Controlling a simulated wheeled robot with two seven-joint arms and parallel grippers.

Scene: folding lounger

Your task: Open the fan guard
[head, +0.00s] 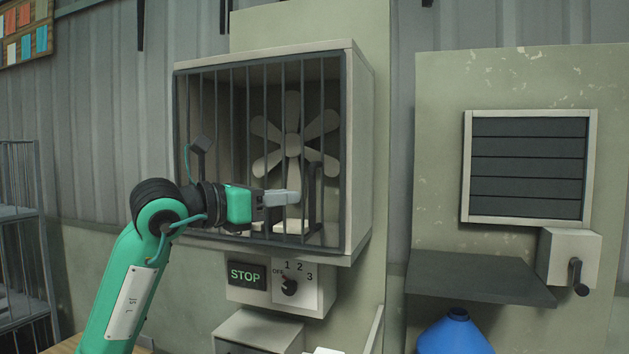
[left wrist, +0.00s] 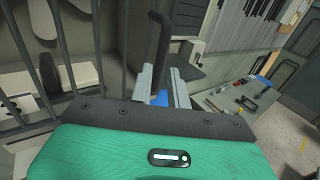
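The fan guard (head: 262,150) is a dark barred door on the front of a pale box, and it looks shut. A pale fan (head: 292,138) shows behind the bars. A dark upright handle (head: 313,190) stands out near the guard's lower right. My left gripper (head: 288,198) is in front of the bars, just left of the handle. In the left wrist view its fingers (left wrist: 162,88) are apart, with the handle (left wrist: 160,35) at or just beyond their tips. I cannot tell whether they touch it. My right gripper is not in view.
Below the box are a STOP sign (head: 246,274) and a rotary knob (head: 289,287). To the right are a louvred vent (head: 528,166), a crank box (head: 570,260), a dark shelf (head: 480,278) and a blue container (head: 455,335). A metal rack (head: 22,240) stands at the left edge.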

